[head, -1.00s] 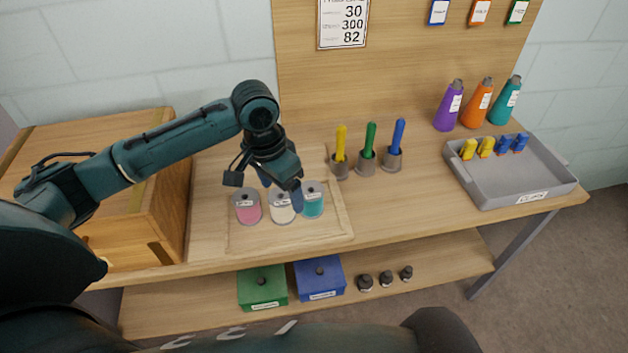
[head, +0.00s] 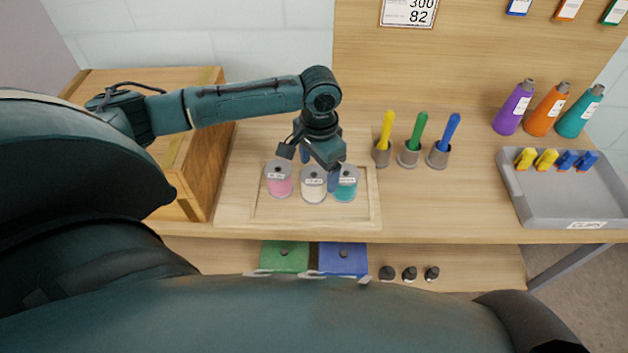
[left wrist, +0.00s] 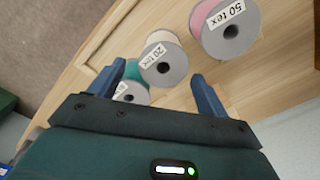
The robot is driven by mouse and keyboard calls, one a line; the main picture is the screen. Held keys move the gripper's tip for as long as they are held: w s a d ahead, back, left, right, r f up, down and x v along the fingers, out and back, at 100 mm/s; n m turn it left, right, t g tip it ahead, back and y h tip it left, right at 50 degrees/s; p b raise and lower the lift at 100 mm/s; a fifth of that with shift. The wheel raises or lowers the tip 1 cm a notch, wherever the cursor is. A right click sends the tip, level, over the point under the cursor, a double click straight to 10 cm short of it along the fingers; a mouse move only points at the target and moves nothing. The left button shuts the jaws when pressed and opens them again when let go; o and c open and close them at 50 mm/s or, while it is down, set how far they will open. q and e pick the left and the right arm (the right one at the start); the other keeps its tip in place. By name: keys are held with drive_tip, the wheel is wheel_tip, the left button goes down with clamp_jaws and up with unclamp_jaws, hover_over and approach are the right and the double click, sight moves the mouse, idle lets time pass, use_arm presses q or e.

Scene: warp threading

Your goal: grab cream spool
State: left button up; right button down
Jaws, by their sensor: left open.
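The cream spool (head: 313,185) stands on a wooden tray (head: 262,212), between a pink spool (head: 279,180) and a teal spool (head: 346,186). My left gripper (head: 319,168) is open and points down over the cream spool. In the left wrist view the cream spool (left wrist: 163,58) shows between the two blue fingers (left wrist: 157,76), with its "20 tex" label and grey top facing the camera. Whether a finger touches the cream spool I cannot tell. My right gripper is not in view.
A wooden box (head: 205,150) stands left of the tray. Yellow, green and blue tools in cups (head: 409,155) stand to the right. A grey clip tray (head: 570,205) and several bottles (head: 545,110) are farther right. Green and blue boxes (head: 343,258) sit on the lower shelf.

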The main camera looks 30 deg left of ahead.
use_arm(q)
drive_tip(key=f, duration=0.4)
drive_tip(key=shift+s+a+f, duration=0.15)
drive_tip(key=shift+s+f, duration=0.05)
drive_tip(key=shift+f, duration=0.05)
drive_tip(key=shift+c, duration=0.3)
drive_tip(key=c, duration=1)
